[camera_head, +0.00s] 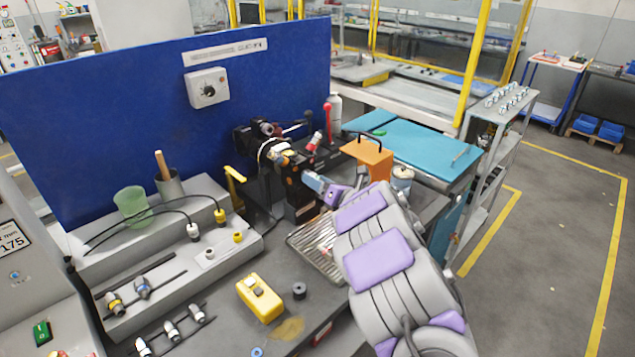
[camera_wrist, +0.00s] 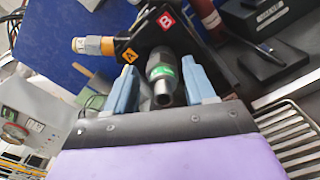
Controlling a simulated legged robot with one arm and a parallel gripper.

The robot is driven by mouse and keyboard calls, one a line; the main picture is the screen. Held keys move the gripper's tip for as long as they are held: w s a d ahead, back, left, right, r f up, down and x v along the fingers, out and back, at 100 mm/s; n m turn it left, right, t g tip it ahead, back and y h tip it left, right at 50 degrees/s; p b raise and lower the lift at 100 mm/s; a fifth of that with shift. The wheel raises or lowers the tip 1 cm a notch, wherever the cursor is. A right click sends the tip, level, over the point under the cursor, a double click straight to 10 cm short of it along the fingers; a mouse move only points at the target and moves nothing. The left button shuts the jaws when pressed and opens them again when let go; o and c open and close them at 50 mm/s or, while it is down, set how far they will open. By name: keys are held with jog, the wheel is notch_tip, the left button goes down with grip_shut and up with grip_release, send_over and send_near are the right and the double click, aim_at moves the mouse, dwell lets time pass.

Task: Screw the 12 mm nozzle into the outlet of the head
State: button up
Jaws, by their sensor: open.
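A grey nozzle with a green band (camera_wrist: 162,72) sits between my fingers in the wrist view, its round open end facing the camera. Its far end meets the black head (camera_wrist: 150,35), which carries an orange A label and a red B label. I cannot tell how deep it sits in the outlet, and its size marking is unreadable. My gripper (camera_wrist: 163,92) is open, with one blue finger on each side of the nozzle. In the head view my gripper (camera_head: 325,188) is at the front of the black head (camera_head: 293,180); the nozzle is not clear there.
Several other nozzles (camera_head: 142,287) lie on the grey stepped stand at left. A yellow box (camera_head: 260,298) and a dark ring (camera_head: 299,290) are on the bench. A wire rack (camera_head: 316,248) lies below my gripper. An orange block (camera_head: 368,158) stands behind my arm.

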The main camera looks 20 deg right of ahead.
dwell(0.3)
jog(key=n, duration=1.2)
jog(key=shift+f, duration=0.1)
jog(key=shift+w+d, duration=0.1)
jog(key=shift+d, duration=0.05)
jog(key=shift+c, duration=0.4)
grip_shut()
dwell(0.5)
